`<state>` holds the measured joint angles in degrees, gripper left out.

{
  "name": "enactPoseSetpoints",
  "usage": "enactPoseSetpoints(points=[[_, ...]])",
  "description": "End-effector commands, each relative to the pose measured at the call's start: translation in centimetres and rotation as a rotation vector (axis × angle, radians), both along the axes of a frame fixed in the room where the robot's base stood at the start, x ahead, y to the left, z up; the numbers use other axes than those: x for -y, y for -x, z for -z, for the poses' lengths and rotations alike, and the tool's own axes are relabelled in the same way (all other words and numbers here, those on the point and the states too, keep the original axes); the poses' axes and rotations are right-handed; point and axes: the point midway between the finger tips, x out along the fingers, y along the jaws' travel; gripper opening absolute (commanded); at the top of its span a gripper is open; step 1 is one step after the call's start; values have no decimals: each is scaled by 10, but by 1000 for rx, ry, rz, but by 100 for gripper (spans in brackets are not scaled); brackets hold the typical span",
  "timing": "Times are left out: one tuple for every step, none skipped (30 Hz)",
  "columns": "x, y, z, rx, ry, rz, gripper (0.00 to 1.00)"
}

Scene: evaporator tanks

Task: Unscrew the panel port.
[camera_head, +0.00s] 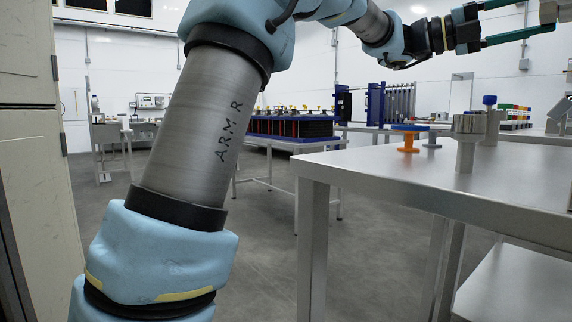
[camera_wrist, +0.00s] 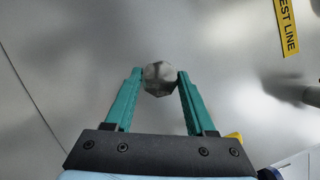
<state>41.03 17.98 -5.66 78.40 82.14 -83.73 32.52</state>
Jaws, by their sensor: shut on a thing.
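The panel port shows in the wrist view as a small grey faceted metal piece (camera_wrist: 160,79) against a brushed-metal panel (camera_wrist: 60,45). My gripper (camera_wrist: 160,74) has its two green fingers closed on opposite sides of the port, near their tips. In the head view my gripper (camera_head: 541,15) is at the top right, pointing right, with its fingers reaching a grey metal part (camera_head: 552,11) cut off by the picture edge. Whether the port has turned or come loose cannot be told.
A yellow label (camera_wrist: 287,25) ending in "EST LINE" is on the panel. Below my arm stands a steel table (camera_head: 400,172) with an orange fitting (camera_head: 409,141) and a grey fitting (camera_head: 467,142). A blue-topped rack table (camera_head: 290,141) stands farther back. Floor between is clear.

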Motion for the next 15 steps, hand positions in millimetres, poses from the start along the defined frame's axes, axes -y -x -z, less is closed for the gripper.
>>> enactPoseSetpoints(points=[[0, 0, -5, -18, -28, -1, 0], [0, 0, -5, -26, -41, 0, 0], [0, 0, -5, -39, -61, 0, 0], [0, 0, -4, -46, -73, 0, 0], [0, 0, -4, -54, -85, 0, 0], [0, 0, -3, -62, -98, 1, 0], [0, 0, -3, -66, -105, 1, 0], [0, 0, -2, -70, -110, 0, 0], [0, 0, -1, -73, -114, 0, 0], [0, 0, -1, -74, -117, 0, 0], [0, 0, 0, -75, -118, 0, 0], [0, 0, 0, -75, -118, 0, 0], [0, 0, 0, -75, -118, 0, 0], [0, 0, 0, -75, -118, 0, 0], [0, 0, 0, -74, -117, 0, 0]])
